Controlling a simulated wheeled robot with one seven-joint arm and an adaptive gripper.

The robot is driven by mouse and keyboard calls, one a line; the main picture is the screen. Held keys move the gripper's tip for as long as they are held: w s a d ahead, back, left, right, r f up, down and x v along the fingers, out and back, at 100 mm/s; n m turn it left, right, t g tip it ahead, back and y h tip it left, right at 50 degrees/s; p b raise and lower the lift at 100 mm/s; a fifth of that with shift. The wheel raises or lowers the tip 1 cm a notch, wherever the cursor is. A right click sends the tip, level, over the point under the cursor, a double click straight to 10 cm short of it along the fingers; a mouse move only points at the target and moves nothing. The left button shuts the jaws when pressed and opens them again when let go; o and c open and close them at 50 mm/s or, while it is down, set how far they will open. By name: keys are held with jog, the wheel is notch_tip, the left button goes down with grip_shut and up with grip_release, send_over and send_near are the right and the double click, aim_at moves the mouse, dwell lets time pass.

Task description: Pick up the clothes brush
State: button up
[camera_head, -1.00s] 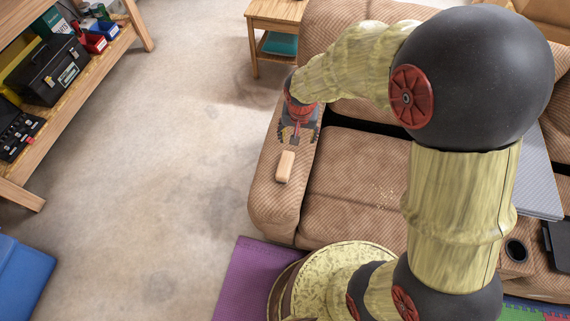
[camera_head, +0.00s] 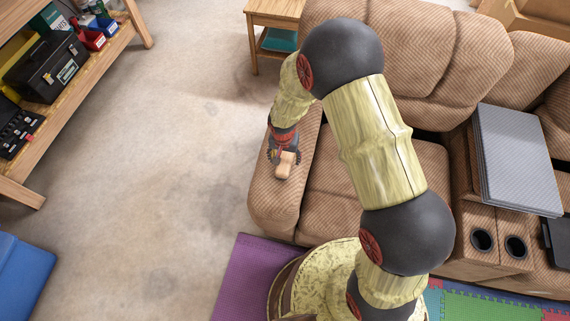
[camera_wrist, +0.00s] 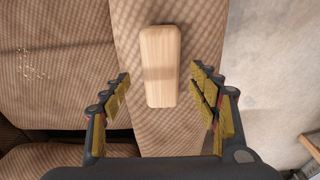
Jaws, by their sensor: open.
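The clothes brush (camera_head: 286,165) is a pale wooden block lying on the left armrest of the brown recliner sofa. In the wrist view the brush (camera_wrist: 161,66) lies lengthwise, its near end between the fingertips and its far part beyond them. My gripper (camera_head: 281,155) is over the armrest at the brush. In the wrist view my gripper (camera_wrist: 159,78) is open, with a gap on each side of the brush and neither finger seen touching it. The brush's underside is hidden.
The brown sofa (camera_head: 340,185) has a seat right of the armrest (camera_head: 265,205). Open carpet (camera_head: 185,140) lies left. A wooden side table (camera_head: 275,15) stands behind.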

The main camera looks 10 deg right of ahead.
aim_at(285, 160)
jog(key=f, duration=0.2)
jog(key=f+b, duration=0.1)
jog(key=shift+w+f, duration=0.15)
jog(key=shift+w, duration=0.1)
jog(key=c, duration=0.4)
jog(key=c, duration=0.9)
